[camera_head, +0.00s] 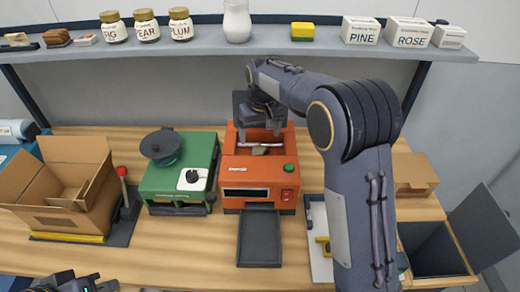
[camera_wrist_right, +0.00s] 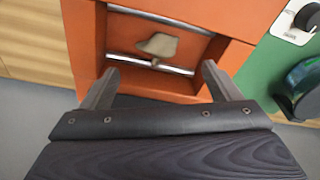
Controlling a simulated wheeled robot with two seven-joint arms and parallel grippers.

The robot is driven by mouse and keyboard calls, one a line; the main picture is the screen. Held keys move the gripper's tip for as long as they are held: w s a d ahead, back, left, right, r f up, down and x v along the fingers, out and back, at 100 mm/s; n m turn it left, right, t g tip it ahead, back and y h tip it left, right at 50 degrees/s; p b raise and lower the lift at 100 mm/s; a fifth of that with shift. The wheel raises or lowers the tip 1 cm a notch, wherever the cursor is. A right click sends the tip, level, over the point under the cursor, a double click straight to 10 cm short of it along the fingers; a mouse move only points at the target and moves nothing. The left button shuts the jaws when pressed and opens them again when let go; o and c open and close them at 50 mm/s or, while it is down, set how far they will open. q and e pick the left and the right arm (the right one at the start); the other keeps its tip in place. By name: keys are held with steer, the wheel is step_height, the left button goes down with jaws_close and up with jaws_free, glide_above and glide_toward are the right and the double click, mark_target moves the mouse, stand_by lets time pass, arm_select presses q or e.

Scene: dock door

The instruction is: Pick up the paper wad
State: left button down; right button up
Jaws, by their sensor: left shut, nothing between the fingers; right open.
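A small crumpled grey-tan piece, which looks like the paper wad (camera_head: 260,151), sits in the top opening of the orange machine (camera_head: 240,163). In the right wrist view the paper wad (camera_wrist_right: 158,45) rests between two metal rollers. My right gripper (camera_head: 259,138) is over the opening. In the wrist view its fingers (camera_wrist_right: 158,80) are spread apart with nothing between them, and the wad is a little beyond the tips. My left gripper (camera_head: 82,284) is at the bottom left edge, partly cut off, away from the wad.
A green machine (camera_head: 168,185) stands left of the orange one, with an open cardboard box (camera_head: 65,215) further left. A dark tray (camera_head: 259,240) extends in front. A shelf (camera_head: 270,46) with jars and boxes runs behind. An open dark bin (camera_head: 436,250) is at right.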

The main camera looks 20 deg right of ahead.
mark_target(260, 146)
steer(key=f, duration=0.2)
steer(key=f+p, duration=0.2)
steer(key=f, duration=0.1)
steer(key=shift+w+d+f, duration=0.15)
steer(key=shift+w+f, duration=0.25)
steer(key=shift+f, duration=0.3)
steer(key=shift+c, duration=0.3)
steer(key=c, duration=1)
